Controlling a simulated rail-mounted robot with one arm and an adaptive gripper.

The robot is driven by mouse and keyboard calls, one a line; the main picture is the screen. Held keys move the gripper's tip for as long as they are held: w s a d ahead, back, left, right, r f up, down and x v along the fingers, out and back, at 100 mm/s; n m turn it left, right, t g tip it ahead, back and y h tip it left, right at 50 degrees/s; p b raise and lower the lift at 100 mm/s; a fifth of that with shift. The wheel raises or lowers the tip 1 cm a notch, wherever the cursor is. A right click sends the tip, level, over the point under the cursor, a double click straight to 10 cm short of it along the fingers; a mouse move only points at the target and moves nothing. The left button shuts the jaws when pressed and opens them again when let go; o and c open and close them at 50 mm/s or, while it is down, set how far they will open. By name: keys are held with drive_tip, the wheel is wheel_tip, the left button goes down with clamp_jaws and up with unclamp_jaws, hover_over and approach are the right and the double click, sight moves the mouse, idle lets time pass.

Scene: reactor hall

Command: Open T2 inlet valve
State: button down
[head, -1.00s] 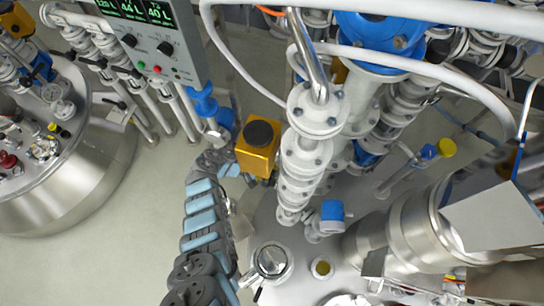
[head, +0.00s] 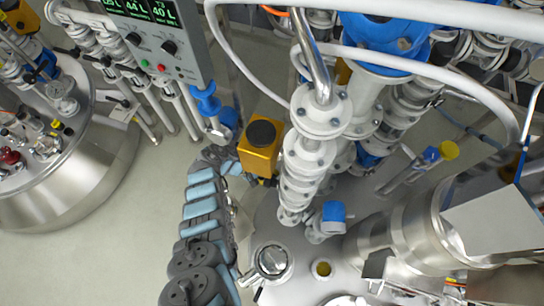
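No label for T2 or its inlet valve can be read, so I cannot tell which valve it is. Candidates include a blue-handled valve (head: 205,101) below the control panel and a small blue-capped fitting (head: 333,212) beside the white flanged pipe column (head: 306,165). My arm rises from the bottom edge and bends near the yellow box (head: 259,150). My gripper's fingers cannot be made out; the arm's far end is lost behind or beside that box. No contact with any valve shows.
A control panel (head: 160,42) with green volume readouts hangs at the upper left. A steel tank (head: 75,180) stands left, with bare floor (head: 145,215) beside it. White hoses (head: 450,80) cross in front of dense pipework. A steel vessel (head: 415,230) crowds the right.

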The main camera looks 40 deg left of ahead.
drive_tip(key=shift+s+d+f+n+g+b, duration=0.15)
drive_tip(key=shift+s+f+n+g+b, duration=0.05)
drive_tip(key=shift+s+g+b, duration=0.2)
drive_tip(key=shift+s+d+f+n+g+b, duration=0.2)
drive_tip(key=shift+s+g+b, duration=0.1)
drive_tip(key=shift+g, duration=0.1)
idle(0.9)
drive_tip(key=shift+s+g+b, duration=0.25)
drive_tip(key=shift+g+b, duration=0.05)
drive_tip(key=shift+b, duration=0.15)
drive_tip(key=shift+s+d+f+n+g+h+b, duration=0.1)
drive_tip(key=shift+s+d+n+g+h+b, duration=0.2)
drive_tip(key=shift+s+g+b, duration=0.7)
drive_tip(key=shift+s+d+f+n+g+h+b, duration=0.1)
drive_tip(key=shift+s+n+g+h+b, duration=0.25)
drive_tip(key=shift+b, duration=1.3)
drive_tip(key=shift+s, duration=0.1)
drive_tip(key=c, duration=0.9)
unclamp_jaws()
drive_tip(key=shift+d, duration=0.15)
